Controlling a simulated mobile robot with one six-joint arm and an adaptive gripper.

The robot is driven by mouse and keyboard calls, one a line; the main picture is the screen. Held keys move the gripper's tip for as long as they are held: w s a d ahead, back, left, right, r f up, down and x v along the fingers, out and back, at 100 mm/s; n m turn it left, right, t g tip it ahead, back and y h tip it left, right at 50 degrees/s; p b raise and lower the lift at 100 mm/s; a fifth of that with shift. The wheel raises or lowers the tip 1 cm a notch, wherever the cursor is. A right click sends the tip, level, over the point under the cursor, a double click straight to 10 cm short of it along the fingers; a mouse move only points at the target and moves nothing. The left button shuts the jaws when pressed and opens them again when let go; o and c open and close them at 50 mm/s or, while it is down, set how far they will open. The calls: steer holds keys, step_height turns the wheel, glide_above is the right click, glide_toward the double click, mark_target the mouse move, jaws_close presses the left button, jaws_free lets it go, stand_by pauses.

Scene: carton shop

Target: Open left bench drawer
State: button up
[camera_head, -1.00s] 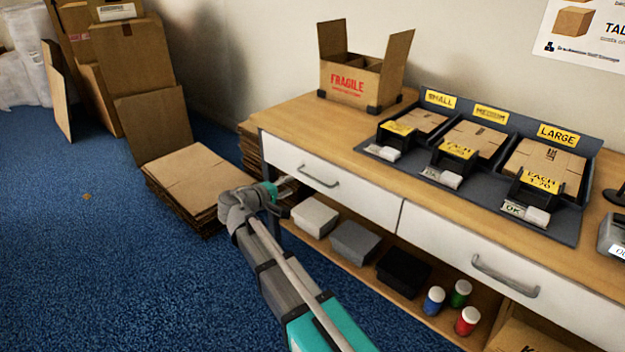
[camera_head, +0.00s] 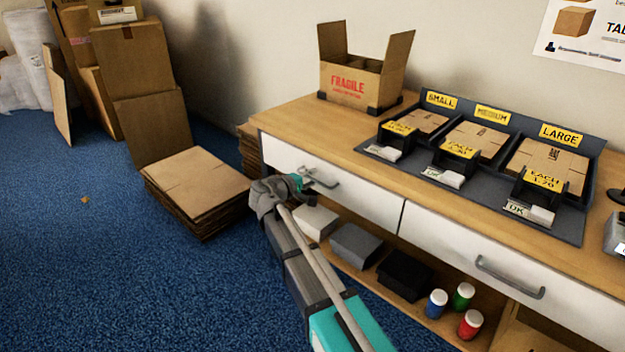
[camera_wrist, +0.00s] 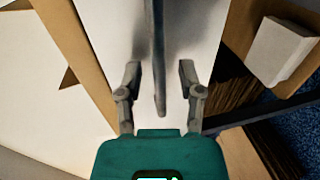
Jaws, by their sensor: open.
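The left bench drawer (camera_head: 365,196) is a white front under the wooden bench top, and it sits shut. Its grey bar handle (camera_head: 322,180) is near the front's left part. My gripper (camera_head: 311,176) is at this handle in the head view. In the wrist view my gripper (camera_wrist: 160,80) is open, with one finger on each side of the grey handle bar (camera_wrist: 157,60). The fingers look apart from the bar, with a gap on both sides. The drawer's white front (camera_wrist: 190,30) lies behind the bar. My arm hides a little of the shelf below.
The right drawer (camera_head: 480,260) is shut too. The lower shelf holds white, grey and black boxes (camera_head: 404,274) and small jars (camera_head: 463,296). A carton stack (camera_head: 198,190) stands on the floor left of the bench. Blue floor (camera_head: 130,280) is clear in front.

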steer(key=shift+c, duration=0.2)
jaws_close()
steer(key=shift+d, duration=0.2)
steer(key=shift+s+a, duration=0.1)
